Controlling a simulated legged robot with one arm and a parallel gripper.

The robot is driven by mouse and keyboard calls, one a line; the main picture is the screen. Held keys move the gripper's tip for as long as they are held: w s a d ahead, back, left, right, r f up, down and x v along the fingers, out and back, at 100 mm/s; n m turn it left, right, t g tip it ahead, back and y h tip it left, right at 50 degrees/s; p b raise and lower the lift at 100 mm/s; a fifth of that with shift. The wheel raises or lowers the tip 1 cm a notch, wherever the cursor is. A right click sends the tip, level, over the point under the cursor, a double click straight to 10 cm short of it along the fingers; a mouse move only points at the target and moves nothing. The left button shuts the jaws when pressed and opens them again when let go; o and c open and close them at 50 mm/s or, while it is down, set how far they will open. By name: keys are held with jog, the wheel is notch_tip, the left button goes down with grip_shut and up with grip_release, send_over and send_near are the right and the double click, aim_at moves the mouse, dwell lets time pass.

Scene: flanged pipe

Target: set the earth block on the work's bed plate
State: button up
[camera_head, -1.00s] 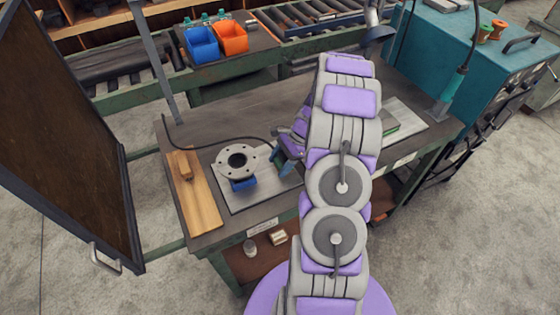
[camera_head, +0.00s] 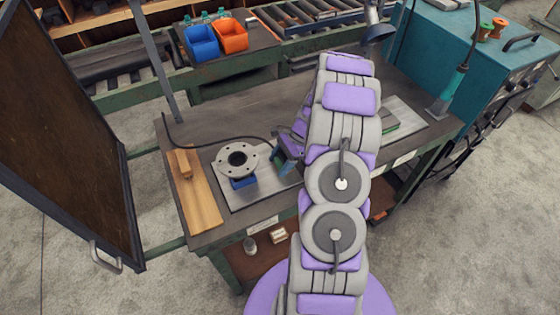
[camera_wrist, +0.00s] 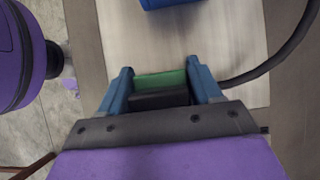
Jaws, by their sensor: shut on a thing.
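My gripper (camera_head: 283,161) is at the right part of the pale bed plate (camera_head: 240,200), beside the grey flanged pipe (camera_head: 225,163). In the wrist view, its two blue fingers (camera_wrist: 162,88) are shut on the earth block (camera_wrist: 161,97), dark with a green strip along its far side. A black cable (camera_wrist: 268,66) runs to the right finger and passes out of sight there. The bed plate (camera_wrist: 185,47) lies beyond the fingers. I cannot tell whether the block touches it. The pipe rests on a blue support (camera_head: 243,183), whose edge shows in the wrist view (camera_wrist: 168,3).
A wooden board (camera_head: 203,208) with a small wooden block (camera_head: 184,164) lies left of the plate. The cable (camera_head: 205,148) crosses the bench behind the pipe. A dark framed screen (camera_head: 65,140) stands at left, a teal cabinet (camera_head: 450,60) at right.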

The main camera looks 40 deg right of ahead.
jog(key=shift+f, duration=0.15)
jog(key=o, duration=1.1)
